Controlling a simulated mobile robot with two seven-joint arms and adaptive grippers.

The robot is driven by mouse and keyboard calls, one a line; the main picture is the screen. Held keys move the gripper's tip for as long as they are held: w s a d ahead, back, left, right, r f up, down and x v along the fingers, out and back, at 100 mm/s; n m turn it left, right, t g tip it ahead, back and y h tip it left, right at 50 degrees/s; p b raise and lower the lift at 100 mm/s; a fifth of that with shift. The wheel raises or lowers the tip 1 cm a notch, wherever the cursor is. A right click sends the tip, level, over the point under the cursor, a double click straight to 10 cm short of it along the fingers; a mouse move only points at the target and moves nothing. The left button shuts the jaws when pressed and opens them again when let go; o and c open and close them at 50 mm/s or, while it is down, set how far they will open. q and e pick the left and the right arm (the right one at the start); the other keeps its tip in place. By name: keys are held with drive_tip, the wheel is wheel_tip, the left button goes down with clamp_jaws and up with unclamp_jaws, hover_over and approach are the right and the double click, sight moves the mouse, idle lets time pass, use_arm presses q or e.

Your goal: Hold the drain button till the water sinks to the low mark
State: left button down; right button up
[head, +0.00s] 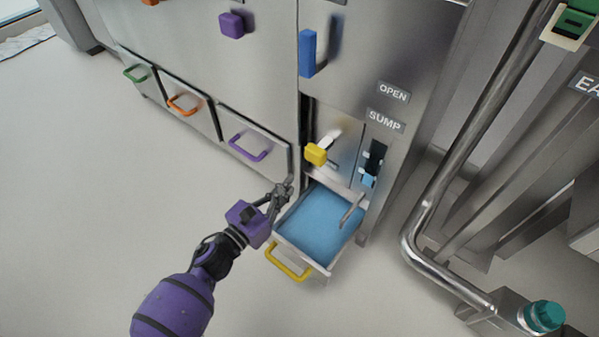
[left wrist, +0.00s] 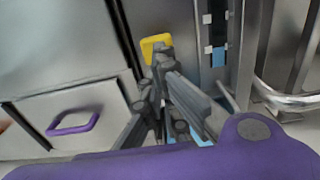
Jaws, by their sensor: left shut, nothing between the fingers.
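A yellow button (head: 316,154) sticks out of the steel panel above an open drawer filled with blue water (head: 322,222). A dark sight gauge (head: 374,161) right of it has pale marks and blue at its lower end. My left gripper (head: 287,187) is shut and empty, below and left of the button, by the drawer's rear left corner. In the left wrist view, the yellow button (left wrist: 153,40) shows just beyond the fingers (left wrist: 163,52), partly hidden by them; contact does not show in the head view. My right gripper is out of view.
The drawer's yellow handle (head: 288,265) faces the open floor. A thin spout (head: 351,208) hangs over the water. A purple-handled drawer (head: 252,140) is left of the gripper. A blue handle (head: 307,53) stands above. Steel pipes (head: 425,215) run at the right.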

use_arm(q)
drive_tip(key=v, duration=0.3)
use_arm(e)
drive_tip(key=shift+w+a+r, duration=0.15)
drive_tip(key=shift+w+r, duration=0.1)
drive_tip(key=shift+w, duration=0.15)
